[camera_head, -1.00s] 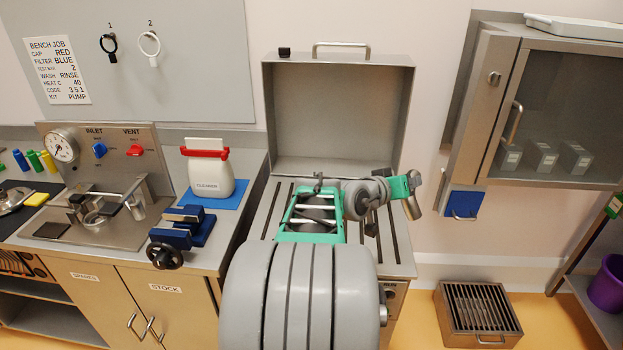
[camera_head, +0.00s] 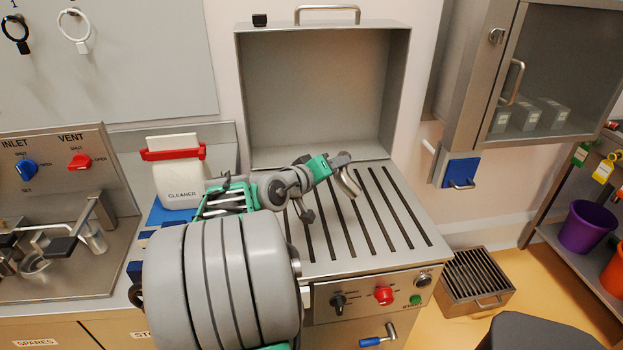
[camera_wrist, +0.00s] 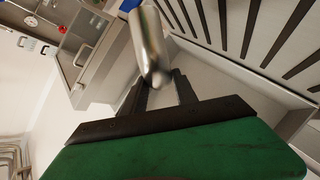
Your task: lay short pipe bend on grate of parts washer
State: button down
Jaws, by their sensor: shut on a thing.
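The short pipe bend (camera_head: 349,180) is a shiny grey metal tube. My gripper (camera_head: 336,162) is shut on it, over the rear part of the parts washer's slotted grate (camera_head: 375,235). In the wrist view the pipe bend (camera_wrist: 150,45) stands between the dark fingertips (camera_wrist: 163,85), and grate slots show at the upper right. The head view does not clearly show how high the pipe is above the grate. The washer's lid (camera_head: 320,95) stands open behind, and my arm hides the grate's left part.
The washer's front panel (camera_head: 375,298) has knobs and a blue-handled lever. The cleaner bottle (camera_head: 180,180) stands left of the washer. A wall cabinet (camera_head: 545,85) is at the right, with a slotted floor box (camera_head: 475,280) below. The grate's middle and right are bare.

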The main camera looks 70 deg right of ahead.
jog(key=shift+w+f, duration=0.45)
jog(key=shift+f, duration=0.2)
jog(key=shift+f+b, duration=2.7)
jog(key=shift+f, duration=0.95)
jog(key=c, duration=0.9)
grip_release()
jog(key=v, duration=0.8)
jog(key=shift+s, duration=0.1)
jog(key=shift+d, duration=0.1)
